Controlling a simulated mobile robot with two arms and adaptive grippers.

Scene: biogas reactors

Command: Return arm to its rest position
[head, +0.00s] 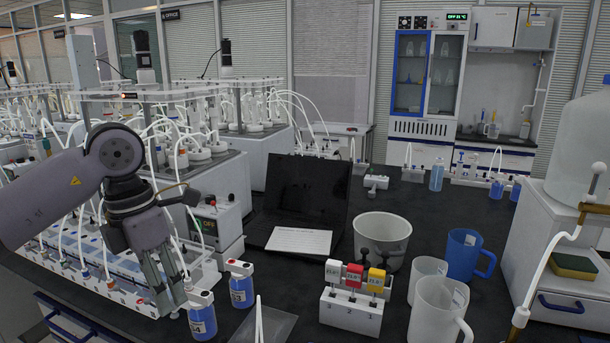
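My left arm comes in from the left, and its dark grey gripper (172,293) hangs fingers-down in the head view. Two fingers show with a gap between them, and I see nothing held there. The gripper is in front of the white reactor bench unit and a little left of two blue-labelled bottles, the nearer one (202,316) and the farther one (240,285). My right gripper is not in view.
A black laptop (310,190) stands open mid-bench. Right of it are a white bucket (381,240), a rack (350,312) with white, red and yellow-tagged items, a blue mug (463,254) and clear jugs (437,312). Dark bench top is bare between laptop and rack.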

